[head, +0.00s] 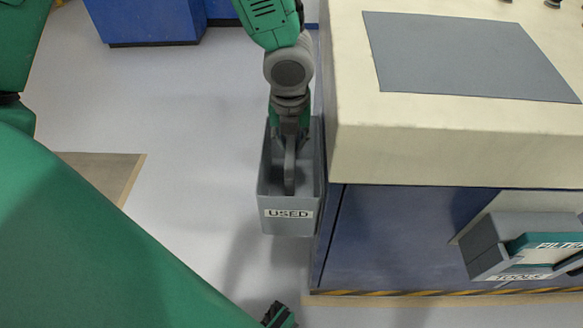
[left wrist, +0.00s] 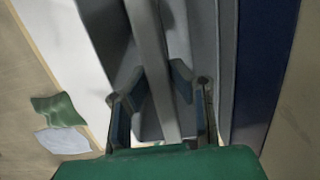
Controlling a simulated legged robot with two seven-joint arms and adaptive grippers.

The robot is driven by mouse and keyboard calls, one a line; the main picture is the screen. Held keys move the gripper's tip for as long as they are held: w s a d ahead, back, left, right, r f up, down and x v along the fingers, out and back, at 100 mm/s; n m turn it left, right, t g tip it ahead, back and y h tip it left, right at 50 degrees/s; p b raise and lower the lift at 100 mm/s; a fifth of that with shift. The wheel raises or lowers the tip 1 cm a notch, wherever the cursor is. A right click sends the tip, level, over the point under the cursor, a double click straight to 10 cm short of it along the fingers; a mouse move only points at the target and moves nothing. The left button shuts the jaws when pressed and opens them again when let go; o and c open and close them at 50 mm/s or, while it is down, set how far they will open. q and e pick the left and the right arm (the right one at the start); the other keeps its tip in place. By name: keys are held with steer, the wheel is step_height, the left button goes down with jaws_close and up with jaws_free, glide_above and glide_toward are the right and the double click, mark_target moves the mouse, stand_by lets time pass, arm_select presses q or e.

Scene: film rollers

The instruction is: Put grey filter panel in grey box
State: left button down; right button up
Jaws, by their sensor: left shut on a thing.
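The grey box (head: 291,226), labelled USED, hangs against the left side of the cream-topped machine and is open at the top. My left gripper (head: 290,142) comes down from above into the box's mouth. It is shut on the grey filter panel (head: 290,172), a thin slab seen nearly edge-on, upright, with its lower part inside the box. In the left wrist view the panel (left wrist: 152,60) runs between the two fingers (left wrist: 163,85), with grey box walls around it. The panel's lower end is hidden, so I cannot tell whether it touches the bottom.
The machine's cream top (head: 440,125) stands close on the right, carrying a flat grey plate (head: 465,55). A grey holder with a TOOLS label (head: 518,277) sits at lower right. Blue cabinets (head: 150,25) stand behind. The pale floor (head: 200,130) left of the box is clear.

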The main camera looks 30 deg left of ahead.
arm_select(q)
step_height(320, 180, down, 8)
steer(key=b, duration=0.3)
steer(key=shift+r+b, duration=0.1)
steer(key=shift+b, duration=0.3)
steer(key=shift+r, duration=0.15)
steer(key=c, duration=1.4)
jaws_free()
steer(key=shift+c, duration=0.2)
steer(key=r+p, duration=0.2)
steer(key=r, duration=0.2)
steer(key=s+r+p, duration=0.1)
steer(key=r+p, duration=0.1)
steer(key=r, duration=0.2)
steer(key=d+r+p, duration=0.1)
steer(key=r+p, duration=0.1)
steer(key=r, duration=0.1)
steer(key=shift+s+r, duration=0.3)
steer(key=shift+r, duration=0.1)
